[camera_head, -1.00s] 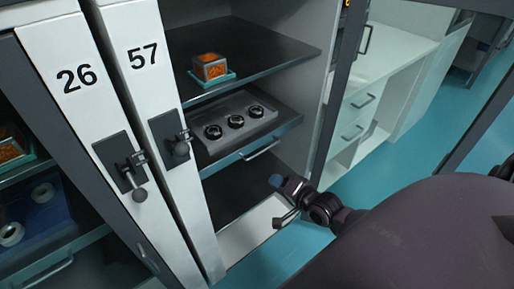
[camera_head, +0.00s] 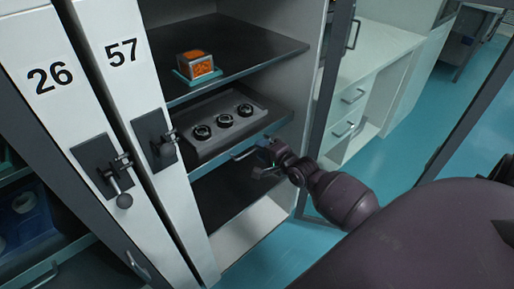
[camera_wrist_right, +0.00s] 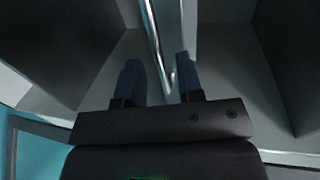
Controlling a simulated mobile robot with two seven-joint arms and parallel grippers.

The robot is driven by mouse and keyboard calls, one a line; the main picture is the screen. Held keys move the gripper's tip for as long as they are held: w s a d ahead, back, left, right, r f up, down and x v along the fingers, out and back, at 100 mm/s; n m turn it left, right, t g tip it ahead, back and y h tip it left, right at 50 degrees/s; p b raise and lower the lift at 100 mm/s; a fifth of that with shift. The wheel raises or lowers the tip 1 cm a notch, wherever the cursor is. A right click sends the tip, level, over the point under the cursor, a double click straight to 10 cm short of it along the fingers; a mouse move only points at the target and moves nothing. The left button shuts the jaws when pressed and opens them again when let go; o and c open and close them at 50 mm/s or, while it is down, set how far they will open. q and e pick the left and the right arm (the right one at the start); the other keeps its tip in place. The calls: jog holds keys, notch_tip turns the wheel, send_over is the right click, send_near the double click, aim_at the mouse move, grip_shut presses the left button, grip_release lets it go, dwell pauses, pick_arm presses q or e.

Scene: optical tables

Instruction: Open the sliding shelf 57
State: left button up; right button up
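The sliding shelf (camera_head: 209,163) of the cabinet beside the door marked 57 (camera_head: 121,52) is a dark pull-out tray with a light front edge and a metal handle (camera_head: 238,156). It sits inside the cabinet. My right gripper (camera_head: 264,157) is at the right end of the handle. In the right wrist view its two blue-tipped fingers (camera_wrist_right: 158,68) are apart, and the metal handle bar (camera_wrist_right: 154,36) runs down between them, nearer the right finger. Whether a finger touches the bar is unclear. My left gripper is out of view.
The sliding shelf carries a grey block with several round dark pieces (camera_head: 226,121). An orange box (camera_head: 196,64) stands on the fixed shelf (camera_head: 255,40) above. A door marked 26 (camera_head: 50,78) is at left, white drawers (camera_head: 346,112) at right. The blue floor (camera_head: 405,150) is free.

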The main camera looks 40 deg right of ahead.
jog(key=shift+x, duration=1.25)
grip_shut()
